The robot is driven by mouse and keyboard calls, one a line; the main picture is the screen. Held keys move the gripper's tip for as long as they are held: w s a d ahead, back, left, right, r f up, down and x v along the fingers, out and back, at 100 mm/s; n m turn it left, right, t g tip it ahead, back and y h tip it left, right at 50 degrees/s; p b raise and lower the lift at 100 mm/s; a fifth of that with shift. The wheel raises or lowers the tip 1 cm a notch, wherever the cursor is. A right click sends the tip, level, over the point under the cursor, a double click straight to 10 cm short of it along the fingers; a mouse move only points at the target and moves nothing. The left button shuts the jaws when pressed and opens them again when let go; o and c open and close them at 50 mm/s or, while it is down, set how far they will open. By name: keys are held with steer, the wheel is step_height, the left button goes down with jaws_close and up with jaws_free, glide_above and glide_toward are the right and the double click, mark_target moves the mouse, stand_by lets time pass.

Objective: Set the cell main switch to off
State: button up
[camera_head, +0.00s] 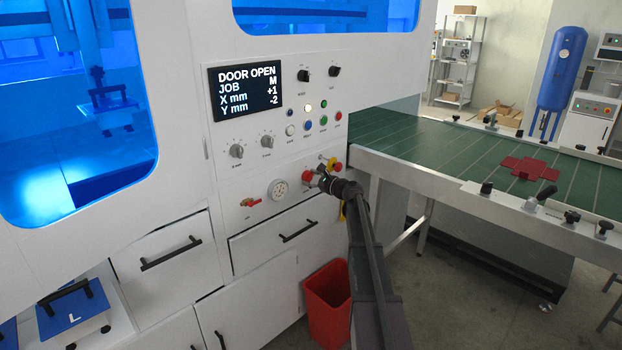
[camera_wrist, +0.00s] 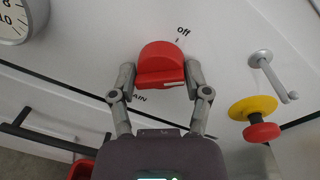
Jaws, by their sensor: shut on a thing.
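The main switch is a round red knob (camera_head: 308,176) on the lower part of the white machine panel, near the conveyor. In the wrist view the red switch knob (camera_wrist: 161,60) sits between my two fingertips, with a raised grip bar across it. The word "off" and a small tick stand just beyond the knob; a partly hidden label ending in "AIN" lies below it. My gripper (camera_wrist: 160,78) is shut on the knob, one finger at each side; it also shows in the head view (camera_head: 319,179). I cannot tell exactly which mark the knob points to.
A red-and-yellow emergency button (camera_wrist: 254,118) and a metal hook (camera_wrist: 272,72) sit right of the switch. A round gauge (camera_head: 278,189) is to its left. Drawers lie below, a red bin (camera_head: 327,300) stands on the floor, and the green conveyor (camera_head: 430,145) extends right.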

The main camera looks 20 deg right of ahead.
steer(key=n, duration=0.4)
steer(key=shift+w+d+r+h, duration=0.1)
steer(key=shift+w+d+h, duration=0.1)
steer(key=shift+h, duration=0.2)
steer(key=n, duration=0.4)
steer(key=shift+a+n+p, duration=0.1)
steer(key=shift+n+p, duration=0.2)
steer(key=o, duration=1.1)
steer(key=shift+s, duration=0.1)
steer(key=shift+a, duration=0.1)
